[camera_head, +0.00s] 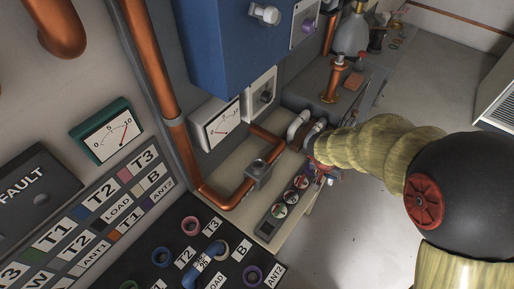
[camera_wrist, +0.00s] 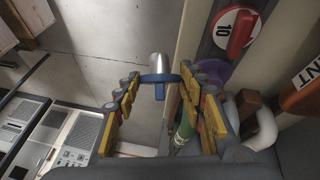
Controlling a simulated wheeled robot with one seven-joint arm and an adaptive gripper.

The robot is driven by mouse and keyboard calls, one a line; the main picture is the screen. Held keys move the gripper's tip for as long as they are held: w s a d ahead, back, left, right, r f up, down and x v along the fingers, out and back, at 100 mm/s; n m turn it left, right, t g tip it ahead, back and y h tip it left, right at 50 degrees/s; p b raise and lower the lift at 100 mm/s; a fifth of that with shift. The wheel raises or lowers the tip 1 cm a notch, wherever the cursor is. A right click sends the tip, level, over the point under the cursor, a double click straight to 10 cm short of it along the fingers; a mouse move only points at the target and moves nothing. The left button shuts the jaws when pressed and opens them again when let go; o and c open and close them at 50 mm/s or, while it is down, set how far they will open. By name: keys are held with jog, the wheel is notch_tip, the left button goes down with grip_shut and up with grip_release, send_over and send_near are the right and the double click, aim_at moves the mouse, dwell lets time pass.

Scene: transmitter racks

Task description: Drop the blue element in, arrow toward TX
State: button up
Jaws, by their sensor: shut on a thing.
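The blue element (camera_wrist: 159,78) has a blue collar and a silver cylindrical body. In the wrist view it sits between the fingertips of my gripper (camera_wrist: 159,82), which is shut on it. No arrow on it can be made out. In the head view my gripper (camera_head: 320,167) is at the end of my arm, by the right edge of the bench, small and partly hidden. A grey block (camera_head: 258,173) sits in the copper line left of my gripper, apart from it. I cannot read a TX mark there.
A black patch panel (camera_head: 222,227) with coloured rings is at lower left. A blue cabinet (camera_head: 222,45) and white meter (camera_head: 216,124) stand behind. The floor (camera_head: 350,235) at right is clear.

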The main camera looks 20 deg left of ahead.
jog(key=s+a+r+t, duration=0.2)
jog(key=a+r, duration=0.2)
jog(key=a, duration=0.4)
jog(key=s+a+r+m+t+b, duration=0.1)
jog(key=s+a+r+t, duration=0.2)
jog(key=a, duration=0.6)
jog(key=s+a+r+t+h, duration=0.1)
jog(key=s+a+r+t, duration=0.1)
jog(key=a+r, duration=0.4)
jog(key=shift+s+a+r+m, duration=0.15)
jog(key=shift+s+a+m, duration=0.2)
jog(key=shift+a, duration=0.9)
jog(key=shift+w+f+b, duration=0.1)
jog(key=shift+f+b, duration=0.1)
jog(key=shift+b, duration=0.95)
notch_tip(320, 180, down, 5)
jog(key=b, duration=0.6)
jog(key=shift+r, duration=0.1)
jog(key=shift+b, duration=0.3)
jog(key=shift+f+b, duration=0.9)
jog(key=shift+b, duration=0.25)
jog(key=shift+b, duration=2.1)
jog(key=shift+f+b, duration=0.6)
jog(key=shift+f, duration=0.1)
